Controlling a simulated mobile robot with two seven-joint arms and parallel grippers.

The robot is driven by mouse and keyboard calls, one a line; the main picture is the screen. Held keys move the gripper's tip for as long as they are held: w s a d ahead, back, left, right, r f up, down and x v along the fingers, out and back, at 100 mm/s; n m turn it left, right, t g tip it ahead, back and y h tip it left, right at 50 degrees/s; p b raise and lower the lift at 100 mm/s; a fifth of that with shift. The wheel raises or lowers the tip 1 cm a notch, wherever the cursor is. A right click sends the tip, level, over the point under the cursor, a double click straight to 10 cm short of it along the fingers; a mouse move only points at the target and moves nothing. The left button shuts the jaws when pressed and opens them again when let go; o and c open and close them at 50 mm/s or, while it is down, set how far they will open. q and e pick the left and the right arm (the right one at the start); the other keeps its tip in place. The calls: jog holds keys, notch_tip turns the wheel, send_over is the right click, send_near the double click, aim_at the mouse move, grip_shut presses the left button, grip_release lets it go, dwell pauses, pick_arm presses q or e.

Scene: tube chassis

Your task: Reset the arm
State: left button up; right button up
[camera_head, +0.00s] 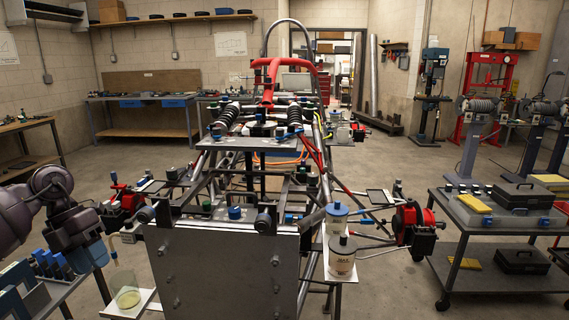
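My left arm comes in from the left edge, with dark purple-grey links bent down. My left gripper (108,252) is at its lower end, above and a little left of a glass beaker (127,297) with pale yellow liquid. A thin pale piece shows at the gripper's tip, and I cannot tell if it is a finger or a held tube. The beaker stands on a white shelf (148,303) at the left of the tube chassis (225,268). My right gripper is not in view.
A rack with blue-topped pieces (48,262) stands on a bench at lower left. Two white tubs, one with a blue lid (336,221) and one with a dark lid (342,260), stand right of the chassis front panel. A dark cart (484,276) stands at right. Floor between is clear.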

pick_arm(q)
jog(key=s+a+f+n+h, duration=0.2)
jog(key=s+f, duration=0.4)
jog(key=f, duration=0.3)
jog(key=s+a+f+n+h, duration=0.2)
jog(key=s+a+f+h, duration=0.1)
jog(key=s+f, duration=0.5)
jog(key=w+r+n+t+h, duration=0.1)
jog(key=w+r+n+t, duration=0.35)
jog(key=w+t, duration=0.3)
jog(key=w+r+n+t+h, duration=0.1)
jog(key=w+r+n+t, duration=0.2)
jog(key=w+r+t, duration=0.35)
jog(key=w+a+n+t+y, duration=0.6)
jog(key=a+n+y, duration=0.2)
jog(key=n, duration=0.1)
jog(key=a+f+n+g+y, duration=0.4)
jog(key=a+f+n+y, duration=0.1)
jog(key=a+n+y, duration=0.35)
jog(key=s+d+f+n+g+h, duration=0.2)
jog(key=s+d+f+h, duration=0.2)
jog(key=s+d+f, duration=1.3)
jog(key=s+d+f+n+g+p, duration=0.1)
jog(key=s+d+n, duration=0.3)
jog(key=s+d, duration=1.2)
jog(key=shift+d+f+h, duration=0.25)
jog(key=shift+f+h, duration=0.2)
